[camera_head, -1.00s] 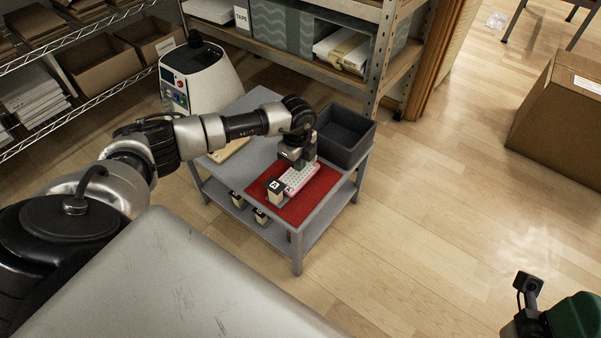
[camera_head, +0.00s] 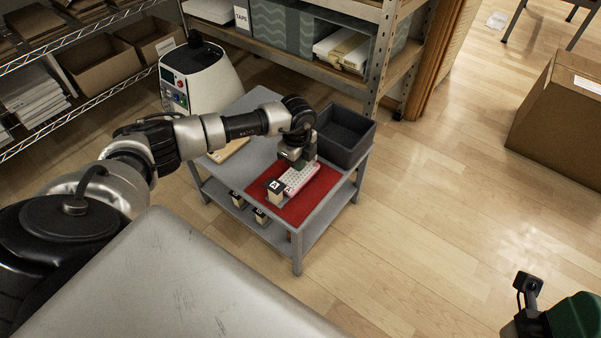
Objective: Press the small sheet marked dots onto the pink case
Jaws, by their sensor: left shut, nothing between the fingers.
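The pink case (camera_head: 302,180) lies on a red mat (camera_head: 322,186) on the grey table. Its top looks white with a fine pattern, too small to read. I cannot make out a separate small sheet marked dots. My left gripper (camera_head: 297,166) is shut and empty, pointing down at the far end of the case. I cannot tell whether its tips touch the case. Part of my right gripper (camera_head: 545,318) shows at the bottom right, away from the table; its fingers are out of view.
A pale block with a dark marked top (camera_head: 276,191) stands beside the case. A dark open bin (camera_head: 347,136) stands at the table's back right. A tan board (camera_head: 232,149) lies at the back left. Small blocks (camera_head: 260,215) sit on the lower shelf.

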